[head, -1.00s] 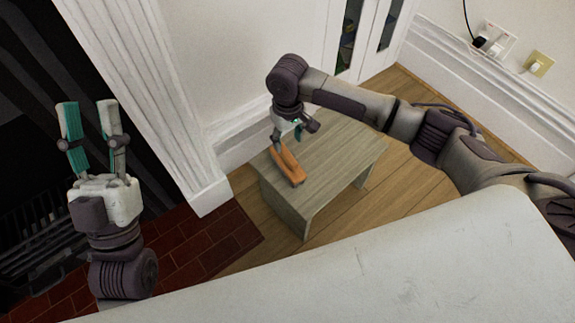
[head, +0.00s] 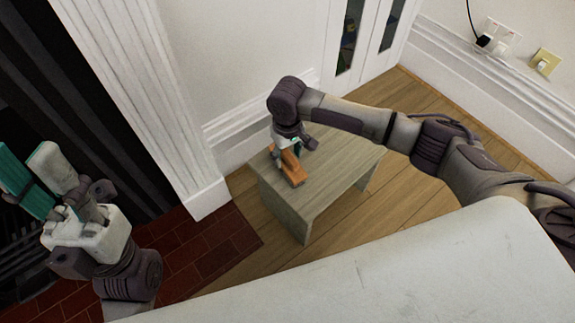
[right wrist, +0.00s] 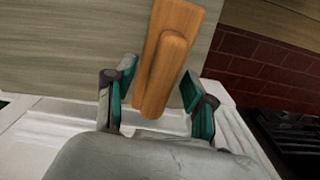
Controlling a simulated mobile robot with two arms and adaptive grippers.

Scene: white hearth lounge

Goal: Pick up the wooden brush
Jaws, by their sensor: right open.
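The wooden brush (head: 291,166) lies on the small grey-wood table (head: 325,200), near its left end. It also shows in the right wrist view (right wrist: 170,60), with its near end between the fingers. My right gripper (head: 286,148) is down over the brush's far end, partly hidden by its own wrist in the head view. In the right wrist view (right wrist: 160,95) its two teal-padded fingers are open, one on each side of the brush, with gaps showing. My left gripper (head: 32,170) is open and empty at the left, away from the table.
A white pillar (head: 150,100) and skirting stand close behind and left of the table. A dark fireplace and red brick hearth (head: 215,250) are at the left. A pale surface (head: 400,270) fills the front.

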